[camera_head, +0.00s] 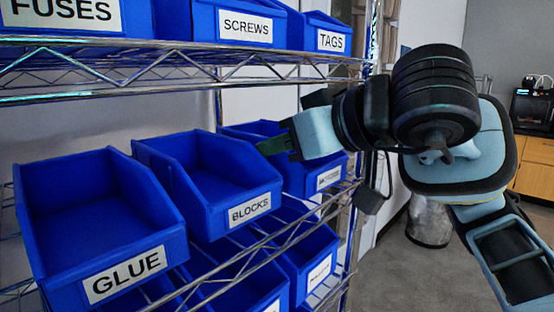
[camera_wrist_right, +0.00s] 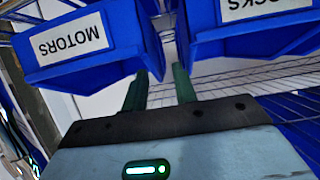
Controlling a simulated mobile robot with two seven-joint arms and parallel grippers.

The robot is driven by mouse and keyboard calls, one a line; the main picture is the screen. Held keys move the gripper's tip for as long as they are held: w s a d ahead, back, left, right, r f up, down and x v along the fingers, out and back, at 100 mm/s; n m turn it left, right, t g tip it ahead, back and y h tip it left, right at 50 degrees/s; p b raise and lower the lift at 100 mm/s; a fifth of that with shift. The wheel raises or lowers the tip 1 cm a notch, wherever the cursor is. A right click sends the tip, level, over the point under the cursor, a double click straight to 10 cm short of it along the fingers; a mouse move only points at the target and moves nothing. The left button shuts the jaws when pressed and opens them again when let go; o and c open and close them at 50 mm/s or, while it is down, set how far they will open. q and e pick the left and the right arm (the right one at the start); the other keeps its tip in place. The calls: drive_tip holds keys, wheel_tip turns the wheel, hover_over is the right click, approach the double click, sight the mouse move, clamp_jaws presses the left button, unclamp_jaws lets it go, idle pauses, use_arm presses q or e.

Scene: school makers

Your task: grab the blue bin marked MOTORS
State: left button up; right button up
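The blue MOTORS bin (camera_head: 328,178) sits on the middle wire shelf, right of the BLOCKS bin, in the head view. Its label is too small to read there, and my right gripper and forearm hide part of it. In the right wrist view the MOTORS bin (camera_wrist_right: 75,70) is at upper left, its label upside down and readable. My right gripper (camera_wrist_right: 161,72) is open, its two dark green fingers apart and empty. The fingertips are close to the bin's near edge by the gap between the two bins; I cannot tell if they touch. My left gripper is not in view.
The BLOCKS bin (camera_head: 215,190) and the GLUE bin (camera_head: 100,230) stand on the same shelf. Bins marked FUSES, SCREWS (camera_head: 245,27) and TAGS (camera_head: 325,38) are above. More blue bins sit below. Open floor (camera_head: 430,280) lies right of the rack.

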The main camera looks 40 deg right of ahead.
drive_tip(key=x, duration=0.5)
drive_tip(key=shift+w+r, duration=0.15)
drive_tip(key=shift+r, duration=0.2)
clamp_jaws()
